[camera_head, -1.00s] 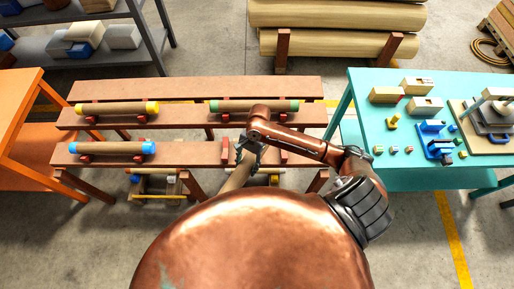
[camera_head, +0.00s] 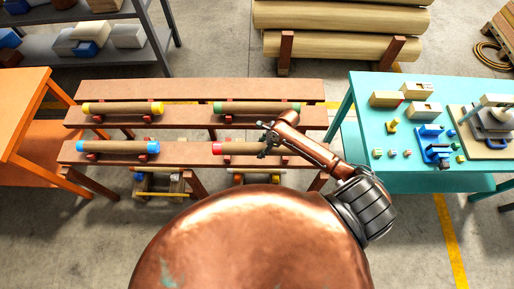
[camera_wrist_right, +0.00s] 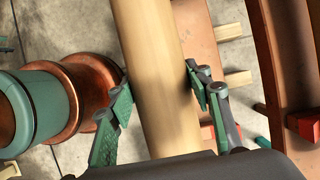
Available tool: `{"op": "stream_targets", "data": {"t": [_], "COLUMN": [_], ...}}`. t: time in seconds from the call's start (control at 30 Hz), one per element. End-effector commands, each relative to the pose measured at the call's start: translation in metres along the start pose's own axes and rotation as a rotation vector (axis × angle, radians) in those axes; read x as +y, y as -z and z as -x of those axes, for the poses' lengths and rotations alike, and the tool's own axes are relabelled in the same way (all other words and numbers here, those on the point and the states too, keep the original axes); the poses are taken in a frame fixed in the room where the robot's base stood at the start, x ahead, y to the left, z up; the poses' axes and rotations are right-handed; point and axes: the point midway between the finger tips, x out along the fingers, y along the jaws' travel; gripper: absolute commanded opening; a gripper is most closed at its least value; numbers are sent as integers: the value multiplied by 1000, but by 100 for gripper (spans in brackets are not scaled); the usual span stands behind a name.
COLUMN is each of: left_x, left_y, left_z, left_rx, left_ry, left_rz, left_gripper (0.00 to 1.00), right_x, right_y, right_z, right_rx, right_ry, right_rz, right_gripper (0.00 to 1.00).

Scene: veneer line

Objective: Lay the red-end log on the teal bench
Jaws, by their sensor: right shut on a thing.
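The red-end log (camera_head: 222,148) runs left to right at the rack's front plank, its red end pointing left. My right gripper (camera_head: 268,143) is shut on it right of the red end. In the right wrist view the pale log (camera_wrist_right: 152,45) passes between the green fingers of the gripper (camera_wrist_right: 158,82); neither end shows there. The log appears in front of the plank, but I cannot tell its exact height. The teal bench (camera_head: 455,86) stands at the right, apart from the log. My left gripper is not in view.
The brown rack (camera_head: 190,90) also holds a yellow-end log (camera_head: 122,108), a green-end log (camera_head: 256,108) and a blue-end log (camera_head: 117,147). Blocks and a machine (camera_head: 490,125) occupy much of the bench. An orange table (camera_head: 25,95) stands left.

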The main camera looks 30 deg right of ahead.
Motion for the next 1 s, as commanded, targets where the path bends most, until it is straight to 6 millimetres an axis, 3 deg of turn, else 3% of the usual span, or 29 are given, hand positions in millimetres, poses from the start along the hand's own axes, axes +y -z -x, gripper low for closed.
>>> {"op": "stream_targets", "data": {"t": [0.03, 0.3, 0.8, 1.0], "left_x": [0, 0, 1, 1], "left_y": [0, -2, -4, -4], "left_z": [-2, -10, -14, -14], "left_rx": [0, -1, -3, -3], "left_ry": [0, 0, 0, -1], "left_rz": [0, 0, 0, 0], "left_gripper": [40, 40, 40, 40], "right_x": [-12, -40, -52, -51], "right_y": [-4, 0, 12, 12], "right_z": [-6, -51, -92, -93], "right_rx": [-1, -2, -1, -2], "right_ry": [3, 2, 2, 2], "right_rz": [1, 1, 1, 2], "right_gripper": [0, 0, 0, 0]}}
